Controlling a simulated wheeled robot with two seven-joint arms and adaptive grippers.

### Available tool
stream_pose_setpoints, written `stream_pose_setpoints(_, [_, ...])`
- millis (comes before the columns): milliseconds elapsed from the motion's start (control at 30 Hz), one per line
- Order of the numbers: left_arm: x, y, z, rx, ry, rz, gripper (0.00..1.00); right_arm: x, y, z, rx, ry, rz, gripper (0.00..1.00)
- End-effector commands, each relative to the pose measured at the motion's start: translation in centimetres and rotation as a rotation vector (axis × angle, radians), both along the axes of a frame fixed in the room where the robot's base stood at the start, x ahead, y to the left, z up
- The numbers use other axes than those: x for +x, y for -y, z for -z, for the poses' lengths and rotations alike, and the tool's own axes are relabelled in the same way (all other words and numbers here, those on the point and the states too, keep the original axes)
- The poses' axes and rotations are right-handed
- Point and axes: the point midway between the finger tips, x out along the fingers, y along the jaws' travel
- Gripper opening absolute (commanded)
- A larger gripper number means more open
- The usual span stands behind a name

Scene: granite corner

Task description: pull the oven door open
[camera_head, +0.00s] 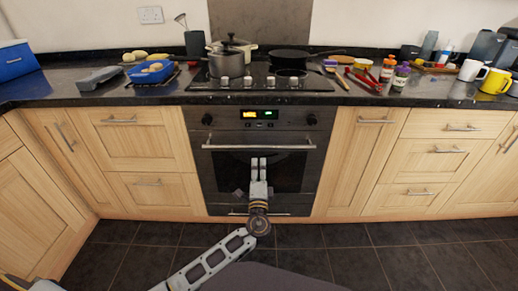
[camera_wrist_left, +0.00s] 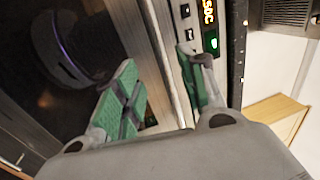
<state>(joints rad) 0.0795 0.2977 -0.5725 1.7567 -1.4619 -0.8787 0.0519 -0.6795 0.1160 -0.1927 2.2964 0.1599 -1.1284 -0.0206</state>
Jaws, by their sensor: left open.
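The dark oven door (camera_head: 222,172) stands closed under the worktop, below a control panel with lit displays (camera_head: 260,114). Its horizontal silver handle (camera_head: 225,147) runs along the top of the door. My left gripper (camera_head: 259,161) is in front of the door at the middle of the handle, fingers pointing toward it. In the left wrist view, the gripper (camera_wrist_left: 157,60) is open, with green pads on both fingers. The silver handle bar (camera_wrist_left: 160,50) shows in the gap between the fingers. I cannot tell whether either finger touches it. My right gripper is not in view.
Wooden cabinets and drawers (camera_head: 152,143) with metal handles flank the oven. The dark worktop (camera_head: 150,98) holds a blue basket (camera_head: 150,73), pots (camera_head: 227,62), a pan (camera_head: 291,58), jars and mugs. The tiled floor (camera_head: 340,255) before the oven looks clear apart from my arm.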

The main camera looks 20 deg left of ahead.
Motion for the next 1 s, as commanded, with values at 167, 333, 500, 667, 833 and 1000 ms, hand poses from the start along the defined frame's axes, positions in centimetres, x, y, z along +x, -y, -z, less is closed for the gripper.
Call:
stream_pose_setpoints(167, [1.9,-0.5,-0.3,0.000,0.001,0.000,0.41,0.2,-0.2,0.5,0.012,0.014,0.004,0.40])
stream_pose_setpoints(333, [3.6,-1.0,-0.7,0.000,0.001,0.000,0.41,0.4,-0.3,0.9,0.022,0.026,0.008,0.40])
stream_pose_setpoints(500, [5.3,-1.5,-1.1,0.000,0.001,0.000,0.41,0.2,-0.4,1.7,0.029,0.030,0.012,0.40])
stream_pose_setpoints(667, [6.8,-1.9,-1.4,0.000,0.001,0.000,0.41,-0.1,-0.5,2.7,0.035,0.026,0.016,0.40])
stream_pose_setpoints(833, [8.3,-2.4,-1.7,0.000,0.000,0.000,0.41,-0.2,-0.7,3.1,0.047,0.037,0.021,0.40])
stream_pose_setpoints(1000, [9.5,-2.7,-1.9,0.000,0.000,0.001,0.41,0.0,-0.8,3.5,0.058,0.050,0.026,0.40])
